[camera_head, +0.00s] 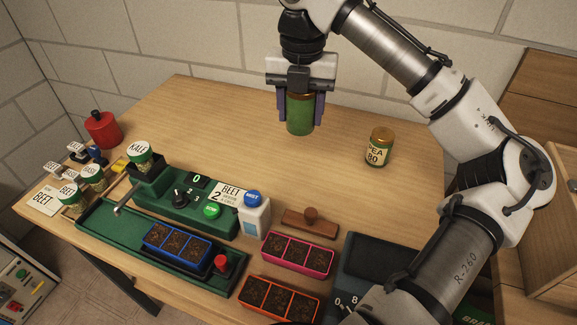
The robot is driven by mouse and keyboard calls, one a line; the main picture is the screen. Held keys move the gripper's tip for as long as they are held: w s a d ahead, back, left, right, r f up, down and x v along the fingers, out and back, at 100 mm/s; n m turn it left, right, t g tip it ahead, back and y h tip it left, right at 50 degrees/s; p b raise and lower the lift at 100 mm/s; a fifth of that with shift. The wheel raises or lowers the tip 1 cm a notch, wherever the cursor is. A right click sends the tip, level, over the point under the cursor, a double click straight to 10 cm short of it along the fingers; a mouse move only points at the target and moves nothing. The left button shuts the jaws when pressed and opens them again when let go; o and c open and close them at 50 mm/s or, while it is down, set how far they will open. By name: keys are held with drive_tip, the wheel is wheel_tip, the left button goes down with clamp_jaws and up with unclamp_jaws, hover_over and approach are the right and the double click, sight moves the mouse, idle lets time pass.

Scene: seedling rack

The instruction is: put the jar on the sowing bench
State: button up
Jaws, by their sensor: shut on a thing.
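A green jar with a gold lid (300,115) is between the fingers of my gripper (300,108). My gripper points down and is shut on the jar, which hangs upright. It is over the back middle of the wooden sowing bench (210,115). I cannot tell whether its base touches the bench top. No label shows on the side facing the camera. A second jar, labelled PEA 90 (379,148), stands upright on the bench to the right, apart from my gripper.
A green sowing machine (190,212) with a KALE jar (140,155) stands at the front left. Blue (175,250), pink (298,254) and orange (278,298) seedling trays lie in front. A wooden stamp (310,222) lies near the middle. The bench around the held jar is clear.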

sight(300, 126)
wheel_tip(300, 126, down, 16)
idle(0.4)
drive_tip(key=shift+f, duration=0.15)
drive_tip(key=o, duration=1)
drive_tip(key=shift+o, duration=0.2)
wheel_tip(300, 126, up, 12)
drive_tip(key=shift+r, duration=0.2)
